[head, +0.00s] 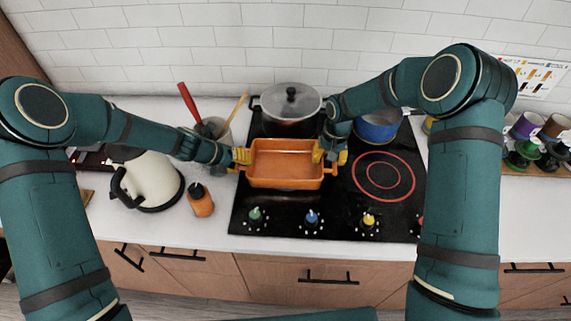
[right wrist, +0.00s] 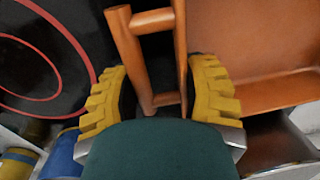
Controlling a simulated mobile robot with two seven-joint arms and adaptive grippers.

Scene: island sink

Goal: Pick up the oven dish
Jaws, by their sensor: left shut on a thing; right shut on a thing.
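The orange oven dish (head: 286,167) is over the left part of the black cooktop, roughly level. I cannot tell whether it touches the surface. My left gripper (head: 241,157) is at its left end, shut on the handle there. My right gripper (head: 329,156) is at its right end, shut on the other handle. In the right wrist view the yellow fingers of my right gripper (right wrist: 160,95) stand on both sides of the orange handle of the oven dish (right wrist: 270,40). The dish looks empty.
A lidded pot (head: 290,105) stands right behind the dish, and a blue pot (head: 378,127) is at the back right. The ringed burner (head: 384,176) is clear.

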